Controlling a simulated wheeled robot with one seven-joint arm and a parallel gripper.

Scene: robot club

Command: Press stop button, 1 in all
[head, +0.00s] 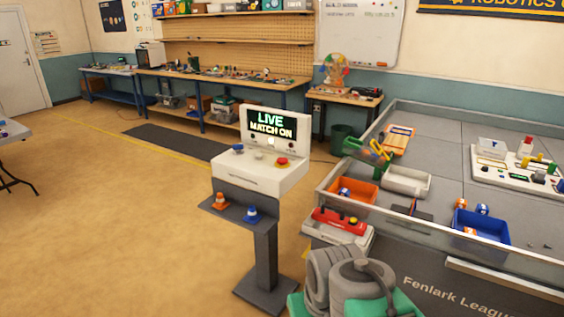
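A white control console (258,181) stands on a dark grey pedestal left of the field table. Its sloped top bears a red button (282,162) on the right, a blue button (238,148) on the left and a small pale one (258,155) between them. No label on the buttons is legible, but the red one looks like a stop button. The console's screen (272,125) reads "LIVE MATCH ON" in green and pale letters. Grey rounded arm links of mine show at the bottom, right of the pedestal and apart from the console. My gripper's fingertips are not visible.
The walled field table (440,150) fills the right side, with a blue bin (481,227) and an orange bin (354,191). Open floor (120,220) lies left of the console.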

